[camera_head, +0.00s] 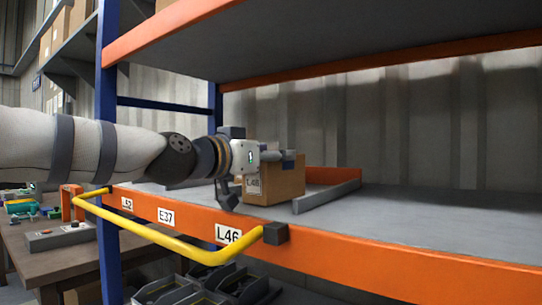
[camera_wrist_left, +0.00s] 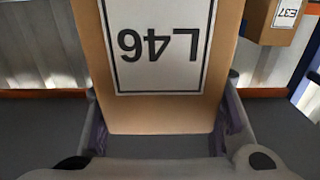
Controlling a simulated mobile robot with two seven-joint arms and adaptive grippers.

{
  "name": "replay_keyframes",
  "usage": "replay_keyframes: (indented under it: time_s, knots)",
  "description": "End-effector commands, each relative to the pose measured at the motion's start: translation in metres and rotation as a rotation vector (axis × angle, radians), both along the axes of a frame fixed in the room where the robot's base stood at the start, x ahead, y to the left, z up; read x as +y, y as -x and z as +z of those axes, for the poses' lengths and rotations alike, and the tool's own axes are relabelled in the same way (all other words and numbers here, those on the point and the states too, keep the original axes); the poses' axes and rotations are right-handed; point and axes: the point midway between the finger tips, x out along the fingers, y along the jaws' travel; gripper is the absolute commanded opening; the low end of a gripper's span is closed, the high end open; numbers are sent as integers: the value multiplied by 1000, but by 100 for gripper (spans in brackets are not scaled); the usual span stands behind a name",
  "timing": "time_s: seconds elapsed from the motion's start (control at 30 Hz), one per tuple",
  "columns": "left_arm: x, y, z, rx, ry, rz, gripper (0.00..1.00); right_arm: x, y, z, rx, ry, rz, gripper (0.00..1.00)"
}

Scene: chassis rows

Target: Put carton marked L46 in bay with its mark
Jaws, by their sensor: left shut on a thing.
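The carton (camera_head: 283,184) is a brown box on the shelf's left part, with a white label partly covered by my gripper. In the left wrist view the carton (camera_wrist_left: 160,112) fills the top middle, and its label reads L46, upside down. My left gripper (camera_head: 262,172) is shut on it, with a finger at each side in the wrist view. The L46 mark (camera_head: 228,234) is on the orange front beam below the carton. The carton is behind that beam, left of a low grey divider (camera_head: 327,196). I cannot tell if its base touches the deck. My right gripper is not in view.
A carton marked E37 (camera_wrist_left: 283,22) stands beside it in the wrist view. Marks L52 (camera_head: 127,203) and E37 (camera_head: 166,216) are further left on the beam. A yellow rail (camera_head: 170,243) juts out in front. The deck (camera_head: 440,215) to the right is clear; an upper shelf (camera_head: 330,55) hangs above.

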Motion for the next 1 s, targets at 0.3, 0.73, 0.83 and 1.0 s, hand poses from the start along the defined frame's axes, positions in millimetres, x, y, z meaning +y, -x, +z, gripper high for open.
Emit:
replay_keyframes:
  time_s: [0.3, 0.73, 0.83, 1.0]
  knots:
    - [0, 1, 1, -7, 2, 1, 3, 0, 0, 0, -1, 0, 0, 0]
    - [0, 1, -2, -4, -1, 0, 68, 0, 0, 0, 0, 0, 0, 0]
    - [0, 1, 1, -5, 0, 0, 68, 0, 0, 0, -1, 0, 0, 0]
    - [-1, 3, 2, -6, -1, 0, 68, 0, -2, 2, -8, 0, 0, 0]
